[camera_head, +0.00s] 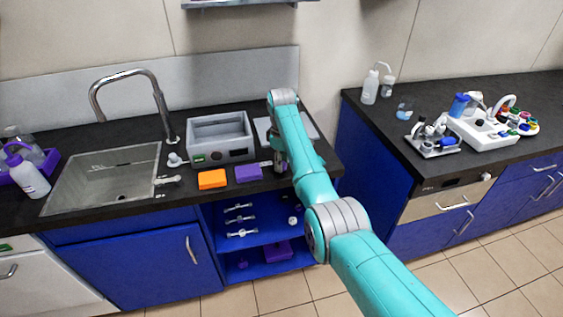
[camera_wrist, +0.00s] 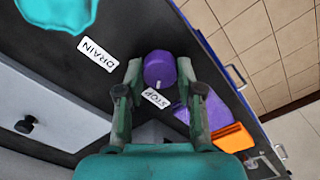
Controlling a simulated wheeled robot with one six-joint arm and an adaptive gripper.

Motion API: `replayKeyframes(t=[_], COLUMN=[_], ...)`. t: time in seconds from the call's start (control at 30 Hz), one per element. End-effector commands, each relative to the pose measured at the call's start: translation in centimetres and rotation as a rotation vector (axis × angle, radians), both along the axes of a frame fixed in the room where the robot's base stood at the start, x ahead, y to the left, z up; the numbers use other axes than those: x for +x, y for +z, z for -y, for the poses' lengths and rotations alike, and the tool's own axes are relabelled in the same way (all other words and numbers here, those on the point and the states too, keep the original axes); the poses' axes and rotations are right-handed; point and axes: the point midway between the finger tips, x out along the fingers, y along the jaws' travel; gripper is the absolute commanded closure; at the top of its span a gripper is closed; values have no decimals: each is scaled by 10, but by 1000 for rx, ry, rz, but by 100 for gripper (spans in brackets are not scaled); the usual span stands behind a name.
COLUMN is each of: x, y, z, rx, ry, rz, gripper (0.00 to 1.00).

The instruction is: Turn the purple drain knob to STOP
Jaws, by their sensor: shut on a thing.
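The purple drain knob (camera_wrist: 160,68) stands on the dark worktop in the wrist view, between the two fingers of my gripper (camera_wrist: 160,71). My gripper is shut on it, one finger on each side. A small white mark on the knob's lower edge faces the white STOP label (camera_wrist: 156,97), which lies just below it. The white DRAIN label (camera_wrist: 97,53) lies to the left, beyond the left finger. In the head view my gripper (camera_head: 279,165) is low at the worktop's front edge; my arm hides the knob there.
A purple block (camera_head: 249,173) and an orange block (camera_head: 212,179) lie left of my gripper near the front edge. A grey box (camera_head: 220,152) stands behind them, with the sink (camera_head: 105,178) farther left. Open blue shelves (camera_head: 262,258) are below.

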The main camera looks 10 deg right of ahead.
Motion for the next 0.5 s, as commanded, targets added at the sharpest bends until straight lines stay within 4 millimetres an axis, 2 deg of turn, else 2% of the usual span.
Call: replayKeyframes(t=[0.2, 0.5], x=[0, 0], y=[0, 0], z=[0, 0], rx=[0, 0], ry=[85, 123], rz=[0, 0], gripper=[98, 98])
